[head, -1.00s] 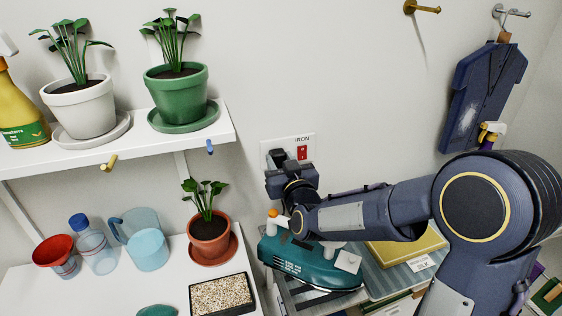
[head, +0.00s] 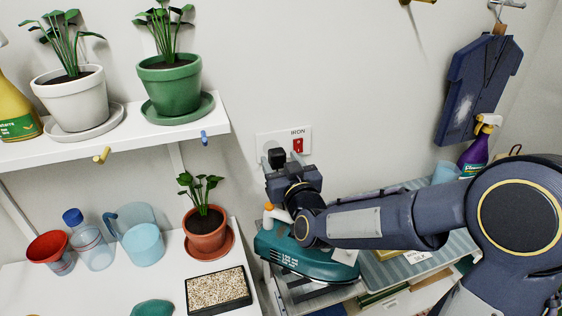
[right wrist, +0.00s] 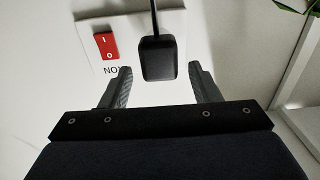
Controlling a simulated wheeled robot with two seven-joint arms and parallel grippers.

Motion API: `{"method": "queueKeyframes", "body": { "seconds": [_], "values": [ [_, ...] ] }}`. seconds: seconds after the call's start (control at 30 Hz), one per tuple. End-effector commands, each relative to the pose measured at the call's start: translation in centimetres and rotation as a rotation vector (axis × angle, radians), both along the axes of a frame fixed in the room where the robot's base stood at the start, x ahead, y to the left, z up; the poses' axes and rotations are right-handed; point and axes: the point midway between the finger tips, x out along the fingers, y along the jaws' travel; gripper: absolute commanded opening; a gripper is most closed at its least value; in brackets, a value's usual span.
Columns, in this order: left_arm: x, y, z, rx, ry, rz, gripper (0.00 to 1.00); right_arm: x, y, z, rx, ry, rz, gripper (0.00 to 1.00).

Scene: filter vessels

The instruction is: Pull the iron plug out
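The iron plug (head: 277,157) is a black block at the left side of the white wall outlet plate (head: 262,141), beside a red switch (head: 298,146). In the right wrist view the plug (right wrist: 158,59) is a dark box with a cord at its top; I cannot tell how deep it sits. My right gripper (head: 278,170) is just in front of and below the plug. In the right wrist view its fingers (right wrist: 160,88) are apart, with a gap on each side of the plug, and hold nothing. My left gripper is out of view.
A teal iron (head: 300,260) lies below my right gripper, on or by a striped ironing board (head: 440,262). A potted plant (head: 206,228) stands on the white shelf to the left. A green pot (head: 168,85) stands on the upper shelf.

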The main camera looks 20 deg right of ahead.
Motion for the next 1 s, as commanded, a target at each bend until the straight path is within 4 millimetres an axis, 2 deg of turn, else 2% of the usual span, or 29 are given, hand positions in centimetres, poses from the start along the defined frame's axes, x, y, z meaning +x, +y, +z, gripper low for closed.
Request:
{"method": "queueKeyframes", "body": {
  "seconds": [0.33,0.7,0.83,1.0],
  "values": [
    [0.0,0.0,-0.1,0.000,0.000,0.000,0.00,-0.4,0.0,0.0,0.001,-0.002,0.000,0.58],
    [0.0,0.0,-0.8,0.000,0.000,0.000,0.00,-6.2,-0.2,0.1,0.002,-0.003,0.001,0.58],
    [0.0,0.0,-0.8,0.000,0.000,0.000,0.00,-7.4,-0.3,0.1,0.001,-0.002,0.000,0.58],
    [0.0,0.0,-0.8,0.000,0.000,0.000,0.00,-7.8,-0.3,0.0,-0.001,-0.001,0.000,0.58]
  ]
}}
